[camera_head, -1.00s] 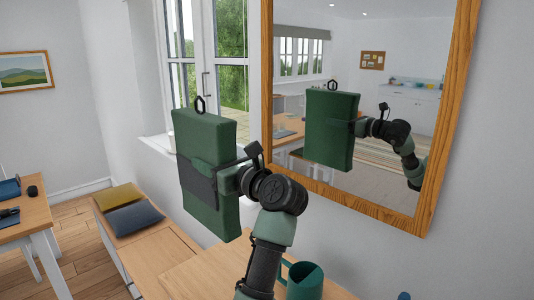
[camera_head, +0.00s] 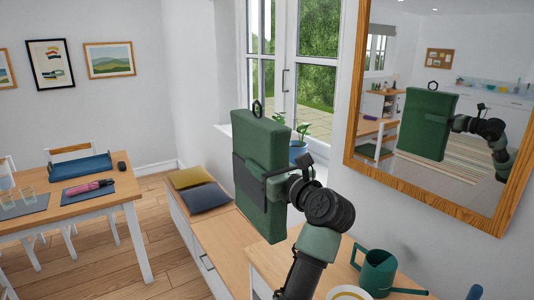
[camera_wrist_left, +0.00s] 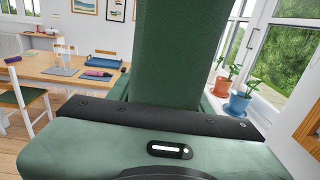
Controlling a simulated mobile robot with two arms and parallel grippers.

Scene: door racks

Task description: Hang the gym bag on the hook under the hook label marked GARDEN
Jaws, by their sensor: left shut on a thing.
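The gym bag (camera_head: 262,150) is a green, box-shaped bag with a small dark loop (camera_head: 257,109) on top. My left gripper (camera_head: 262,178) is shut on the bag and holds it upright in the air in front of the window. The bag fills the upper middle of the left wrist view (camera_wrist_left: 178,55), with my gripper (camera_wrist_left: 160,118) across its lower part. The bag and my arm also show in the mirror (camera_head: 352,120). No hook and no GARDEN label is in view. My right gripper is not in view.
A bench with yellow and blue cushions (camera_head: 205,196) runs along the wall. A wooden surface below the bag bears a green watering can (camera_head: 378,270) and a plate (camera_head: 349,293). A table (camera_head: 80,208) stands at the left. Open floor (camera_head: 165,255) lies between table and bench.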

